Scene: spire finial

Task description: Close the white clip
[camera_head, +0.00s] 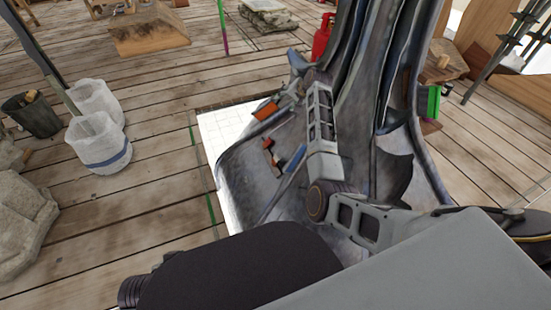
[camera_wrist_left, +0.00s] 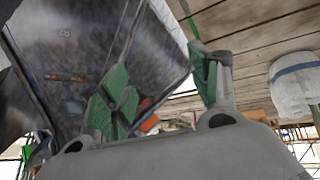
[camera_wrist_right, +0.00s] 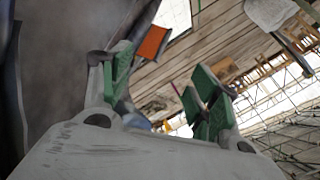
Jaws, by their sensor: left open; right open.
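I cannot make out a white clip in any view. A tall dark metal finial (camera_head: 360,80) with a flared, sheet-like base (camera_head: 235,165) stands in the middle of the head view. My right gripper (camera_head: 284,97) is beside the finial, near a small orange piece (camera_head: 264,110). In the right wrist view my right gripper (camera_wrist_right: 160,75) is open, with an orange piece (camera_wrist_right: 152,42) beyond its fingers. In the left wrist view my left gripper (camera_wrist_left: 160,78) is open, with an orange piece (camera_wrist_left: 147,103) beyond it, partly hidden.
A small red-orange item (camera_head: 270,156) and a blue strip (camera_head: 294,159) lie against the base. White buckets (camera_head: 98,145) and a dark bin (camera_head: 32,116) stand left. A red canister (camera_head: 322,38) stands behind.

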